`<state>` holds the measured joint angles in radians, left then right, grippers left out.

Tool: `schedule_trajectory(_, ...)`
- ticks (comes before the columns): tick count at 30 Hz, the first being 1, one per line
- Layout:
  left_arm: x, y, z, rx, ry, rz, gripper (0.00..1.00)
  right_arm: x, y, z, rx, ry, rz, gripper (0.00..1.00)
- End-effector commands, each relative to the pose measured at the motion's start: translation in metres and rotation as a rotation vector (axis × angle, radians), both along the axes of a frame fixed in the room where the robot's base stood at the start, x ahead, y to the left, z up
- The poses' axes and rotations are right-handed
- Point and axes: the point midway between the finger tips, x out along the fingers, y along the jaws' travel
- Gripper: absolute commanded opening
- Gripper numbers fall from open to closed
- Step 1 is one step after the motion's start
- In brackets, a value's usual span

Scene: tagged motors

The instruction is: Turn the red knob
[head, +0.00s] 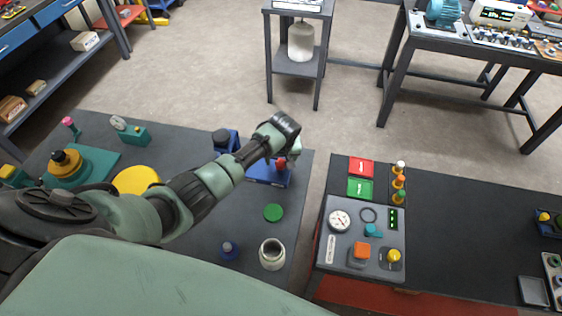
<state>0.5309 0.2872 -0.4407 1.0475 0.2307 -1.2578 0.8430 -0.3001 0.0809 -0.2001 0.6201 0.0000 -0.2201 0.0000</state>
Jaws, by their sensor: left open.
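The red knob (281,164) sits on a blue base (267,175) near the right edge of the left dark table. My left arm reaches in from the left across the table. My left gripper (295,149) is at the red knob, just above and to the right of it in the picture. It is open. The wrist hides part of the knob and base, and I cannot tell whether the fingers touch the knob. My right gripper does not show.
A grey control panel (336,255) is on the right table, across a narrow gap.

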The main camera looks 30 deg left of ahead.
Motion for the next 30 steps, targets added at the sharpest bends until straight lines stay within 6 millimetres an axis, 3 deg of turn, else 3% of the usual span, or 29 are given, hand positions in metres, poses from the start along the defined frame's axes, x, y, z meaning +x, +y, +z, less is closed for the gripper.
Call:
schedule_trajectory(16, 0.0, 0.0, 0.054, 0.0, -0.001, -0.001, 0.66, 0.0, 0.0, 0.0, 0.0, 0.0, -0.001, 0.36)
schedule_trajectory(30, 0.0, 0.0, 0.059, 0.0, 0.0, -0.001, 0.66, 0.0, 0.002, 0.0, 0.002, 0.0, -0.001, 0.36)
